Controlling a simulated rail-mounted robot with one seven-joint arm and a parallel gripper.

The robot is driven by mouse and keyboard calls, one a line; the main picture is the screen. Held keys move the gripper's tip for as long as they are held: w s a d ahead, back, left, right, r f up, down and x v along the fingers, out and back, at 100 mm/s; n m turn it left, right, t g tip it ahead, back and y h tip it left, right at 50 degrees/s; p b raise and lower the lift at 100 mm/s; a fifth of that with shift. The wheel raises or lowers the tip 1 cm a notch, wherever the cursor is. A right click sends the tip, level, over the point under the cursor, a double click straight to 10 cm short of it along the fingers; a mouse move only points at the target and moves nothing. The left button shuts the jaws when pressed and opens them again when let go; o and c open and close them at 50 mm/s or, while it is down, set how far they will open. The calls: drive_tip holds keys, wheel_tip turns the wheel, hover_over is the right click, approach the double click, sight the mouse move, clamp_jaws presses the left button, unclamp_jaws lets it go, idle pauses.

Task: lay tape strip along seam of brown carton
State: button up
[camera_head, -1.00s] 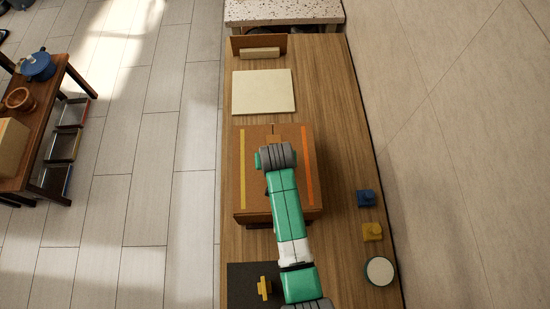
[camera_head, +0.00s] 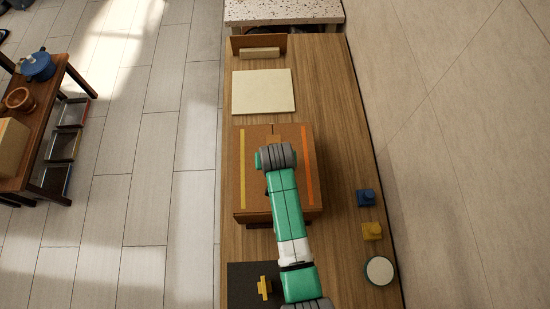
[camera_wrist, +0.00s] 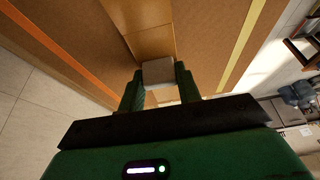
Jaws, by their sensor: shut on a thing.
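The brown carton (camera_head: 257,190) lies on the wooden bench, with a yellow stripe on its left and an orange stripe on its right; both stripes also show on the carton in the wrist view (camera_wrist: 205,40). A shiny tan tape strip (camera_wrist: 150,42) runs along the middle of the carton top. In the wrist view my gripper (camera_wrist: 160,84) is shut on a pale grey block (camera_wrist: 158,72) at the near end of the visible strip. I cannot tell whether block and strip are joined. In the head view my arm hides the gripper and the middle of the seam.
A cream board (camera_head: 264,91) lies beyond the carton. A blue piece (camera_head: 366,198), a yellow piece (camera_head: 372,231) and a round white-topped item (camera_head: 379,270) stand at right. A black mat (camera_head: 240,288) with a yellow piece (camera_head: 264,287) lies in front. A side table (camera_head: 48,100) stands left.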

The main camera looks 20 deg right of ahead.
drive_tip(key=shift+f, duration=0.2)
drive_tip(key=o, duration=1.7)
drive_tip(key=shift+c, duration=0.2)
drive_tip(key=shift+r, duration=0.1)
drive_tip(key=v, duration=0.7)
drive_tip(key=shift+s+r+p, duration=0.15)
drive_tip(key=shift+r+p, duration=0.15)
drive_tip(key=shift+p, duration=0.05)
